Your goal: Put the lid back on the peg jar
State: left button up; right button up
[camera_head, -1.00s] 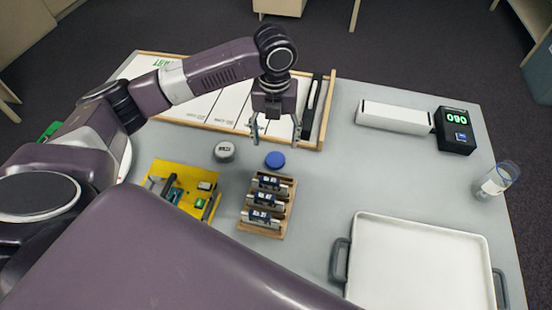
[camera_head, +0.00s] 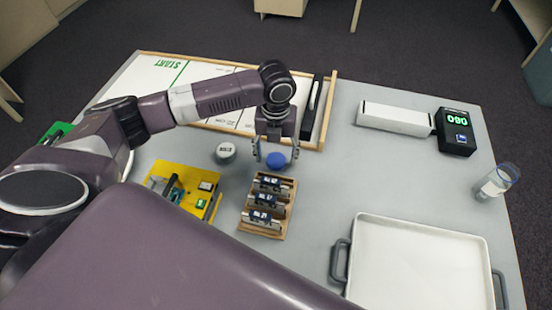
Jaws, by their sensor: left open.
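The round blue lid (camera_head: 277,160) lies on the grey table, just behind the wooden rack. My left gripper (camera_head: 275,157) is open and points down, with its fingers on either side of the lid. I cannot tell whether the fingers touch it. A clear jar (camera_head: 495,181) with a white label stands near the table's right edge, with its top uncovered; it looks like the peg jar, but its contents are too small to tell. My right gripper is not in view.
A wooden rack (camera_head: 248,228) of metal parts stands in front of the lid. A grey-lidded container (camera_head: 225,152) is close on the left. A white tray (camera_head: 418,265), a white box (camera_head: 394,117) and a black display (camera_head: 455,131) are on the right. Table between lid and jar is clear.

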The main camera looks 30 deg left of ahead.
aim_at(276, 160)
pick_arm(q)
jog(key=shift+f, duration=0.25)
jog(key=shift+c, duration=0.3)
jog(key=c, duration=0.7)
jog(key=shift+r, duration=0.1)
notch_tip(276, 160, up, 20)
